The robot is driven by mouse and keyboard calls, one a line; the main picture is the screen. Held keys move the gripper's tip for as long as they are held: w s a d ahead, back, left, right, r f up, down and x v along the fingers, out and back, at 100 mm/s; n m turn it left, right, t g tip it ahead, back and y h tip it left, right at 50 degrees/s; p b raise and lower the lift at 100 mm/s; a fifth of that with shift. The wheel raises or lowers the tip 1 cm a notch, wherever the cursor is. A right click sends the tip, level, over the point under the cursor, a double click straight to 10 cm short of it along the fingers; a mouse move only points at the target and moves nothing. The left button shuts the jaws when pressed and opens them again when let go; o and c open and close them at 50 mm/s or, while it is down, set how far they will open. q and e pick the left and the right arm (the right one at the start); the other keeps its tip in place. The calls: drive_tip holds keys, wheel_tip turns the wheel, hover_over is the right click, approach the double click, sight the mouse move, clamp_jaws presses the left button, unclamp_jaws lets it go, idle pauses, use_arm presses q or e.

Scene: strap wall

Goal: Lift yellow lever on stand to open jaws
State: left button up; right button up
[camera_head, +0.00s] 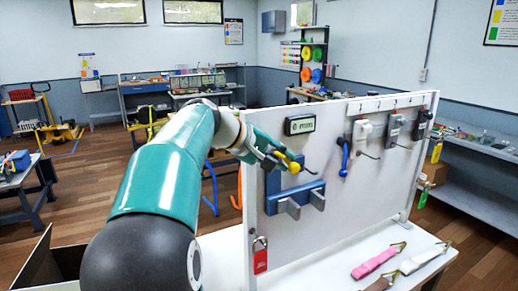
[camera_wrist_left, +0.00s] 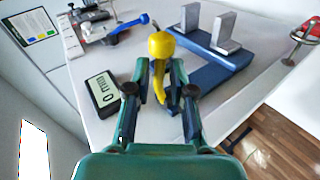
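The yellow lever (camera_head: 294,167) has a round knob and stands out from the blue stand (camera_head: 279,203) on the white panel. In the left wrist view the lever (camera_wrist_left: 159,46) lies between the fingers of my left gripper (camera_wrist_left: 161,72). The fingers sit on both sides of it and look apart, with no clear grip on it. In the head view my left gripper (camera_head: 270,158) is at the lever. Two grey jaws (camera_head: 318,200) stick out of the stand; they also show in the wrist view (camera_wrist_left: 226,32), with a gap between them. My right gripper is not in view.
A display (camera_head: 300,125) reading 0 mm hangs above the lever. A blue-handled tool (camera_head: 344,156) hangs to the right, near several hooks and grey devices (camera_head: 362,132). A red padlock (camera_head: 260,256) hangs low on the panel's left edge. Straps (camera_head: 378,262) lie on the white table.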

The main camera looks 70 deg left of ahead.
use_arm(q)
drive_tip(key=v, duration=1.1)
idle(0.3)
